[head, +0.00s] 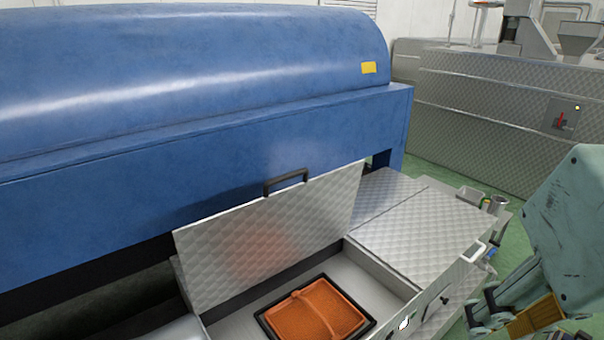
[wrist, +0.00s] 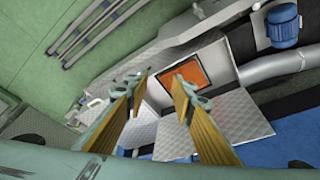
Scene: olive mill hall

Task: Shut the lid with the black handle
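The quilted metal lid (head: 262,238) stands open, tilted up toward the blue machine behind it. Its black handle (head: 287,182) is on the upper edge. The lid also shows in the wrist view (wrist: 236,116), close to the blue surface. Below it is an open bin (head: 222,326) holding an orange mass in a dark frame (head: 315,312). My gripper (wrist: 158,82) is open and empty, its two tan-padded fingers apart. In the head view it is at the lower right, right of the bin and clear of the lid, partly cut off by the picture edge.
A second quilted lid (head: 425,232) lies flat to the right, with a white handle (head: 474,252) at its front. Small containers (head: 472,194) stand beyond it. The large blue machine (head: 180,130) blocks the back. Green floor (head: 450,171) is free behind the containers.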

